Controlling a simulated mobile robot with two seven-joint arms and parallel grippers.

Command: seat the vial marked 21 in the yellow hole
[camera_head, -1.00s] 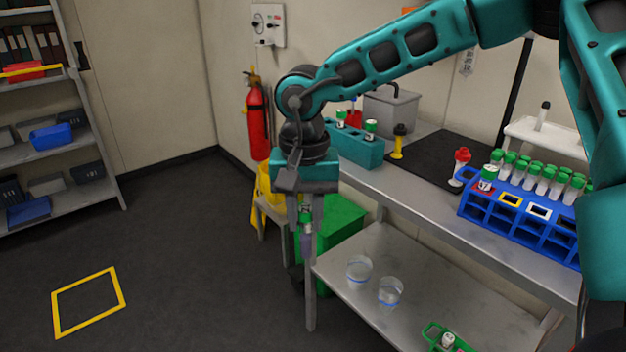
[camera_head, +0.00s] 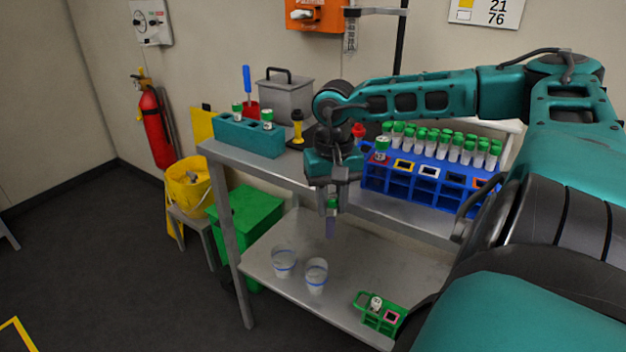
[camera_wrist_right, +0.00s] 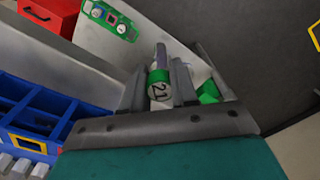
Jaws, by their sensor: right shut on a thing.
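My right gripper (camera_head: 333,190) points down in front of the bench edge and is shut on a vial (camera_head: 331,222) with a green cap and a purple-grey body. In the right wrist view the vial's cap (camera_wrist_right: 159,90) reads 21 between the fingers. The blue rack (camera_head: 400,187) stands on the bench just right of the gripper. Its yellow-framed hole (camera_head: 404,165) looks empty and lies between a red-framed hole with a vial and a white-framed hole. The yellow frame also shows in the wrist view (camera_wrist_right: 28,144). The vial hangs lower than the rack top. My left gripper is out of view.
Several green-capped tubes (camera_head: 440,143) stand at the rack's back. A teal rack (camera_head: 250,136) with two vials sits at the bench's left. Cups (camera_head: 285,262) and a small green rack (camera_head: 381,315) stand on the lower shelf. A wall sign (camera_head: 487,10) shows yellow by 21.

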